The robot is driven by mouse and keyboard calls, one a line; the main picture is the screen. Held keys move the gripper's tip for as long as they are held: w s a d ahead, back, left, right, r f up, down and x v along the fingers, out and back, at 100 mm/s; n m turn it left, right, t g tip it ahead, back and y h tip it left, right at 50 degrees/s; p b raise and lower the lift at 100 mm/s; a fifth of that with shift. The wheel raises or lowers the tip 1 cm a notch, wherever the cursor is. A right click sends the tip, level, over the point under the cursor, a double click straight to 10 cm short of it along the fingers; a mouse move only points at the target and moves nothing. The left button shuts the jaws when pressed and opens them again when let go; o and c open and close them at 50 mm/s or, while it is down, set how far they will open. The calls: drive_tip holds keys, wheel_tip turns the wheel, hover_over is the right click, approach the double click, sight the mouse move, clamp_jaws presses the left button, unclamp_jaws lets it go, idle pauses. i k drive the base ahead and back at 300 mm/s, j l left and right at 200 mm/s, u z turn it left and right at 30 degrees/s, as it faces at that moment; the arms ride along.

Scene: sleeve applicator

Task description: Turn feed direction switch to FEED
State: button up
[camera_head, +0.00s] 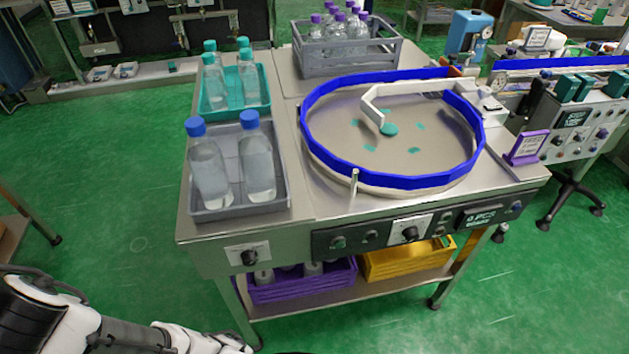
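A black rotary knob on a white plate (249,257) is on the front left face of the steel machine table. A second black knob on a white plate (410,233) is on the dark control panel (325,244) to its right. The labels are too small to read, so I cannot tell which knob is the feed direction switch or where either points. My white and black arm shows at the lower left, well apart from both knobs. My gripper is not visible in this view.
A round turntable with a blue rim (318,148) sits on the table. Grey (241,213) and teal (262,107) trays hold bottles at left. A grey crate (345,65) stands behind. Purple (303,288) and yellow (395,265) crates sit below. The green floor in front is clear.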

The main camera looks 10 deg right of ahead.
sight(249, 257)
drive_tip(key=j+z, duration=0.25)
drive_tip(key=z, duration=0.2)
drive_tip(key=j+z, duration=0.25)
drive_tip(key=z, duration=0.2)
drive_tip(key=k+j+z, duration=0.15)
drive_tip(key=j, duration=0.15)
drive_tip(key=k+j+z, duration=0.15)
drive_tip(key=j, duration=0.2)
drive_tip(key=j+z, duration=0.15)
drive_tip(key=j, duration=0.15)
drive_tip(key=k+j, duration=0.25)
drive_tip(key=j, duration=0.15)
drive_tip(key=k+j, duration=0.2)
drive_tip(key=j, duration=0.25)
drive_tip(key=k+j+z, duration=0.1)
drive_tip(key=k+j, duration=0.15)
drive_tip(key=j, duration=0.15)
